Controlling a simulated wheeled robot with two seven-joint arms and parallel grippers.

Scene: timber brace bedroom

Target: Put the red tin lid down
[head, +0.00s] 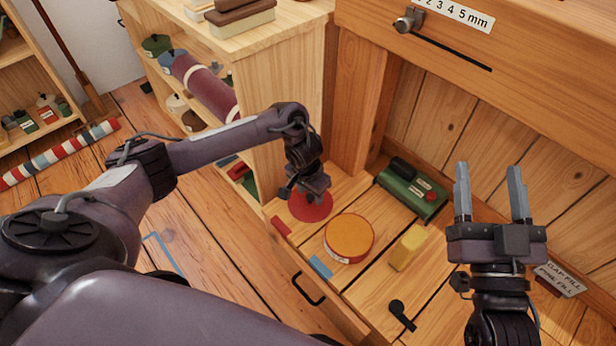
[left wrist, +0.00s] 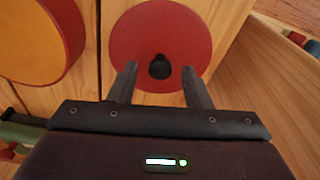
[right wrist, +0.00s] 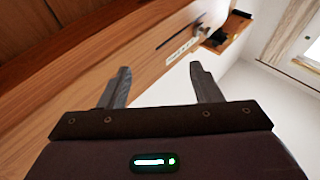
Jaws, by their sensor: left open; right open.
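The red tin lid (head: 311,207) is a flat red disc lying on the wooden surface, partly hidden under my left gripper in the head view. In the left wrist view the lid (left wrist: 185,35) shows a black knob (left wrist: 160,67) at its middle. My left gripper (left wrist: 158,82) is open, its fingers pointing at the lid with the knob between or just beyond their tips. In the head view my left gripper (head: 303,193) is right above the lid. My right gripper (head: 490,190) is open and empty, raised at the right.
An orange-topped round tin (head: 349,238) stands beside the lid. A yellow block (head: 407,247), a green case (head: 413,188), a blue piece (head: 320,267) and a black hook-shaped item (head: 402,316) lie nearby. A shelf unit (head: 262,130) stands close on the left.

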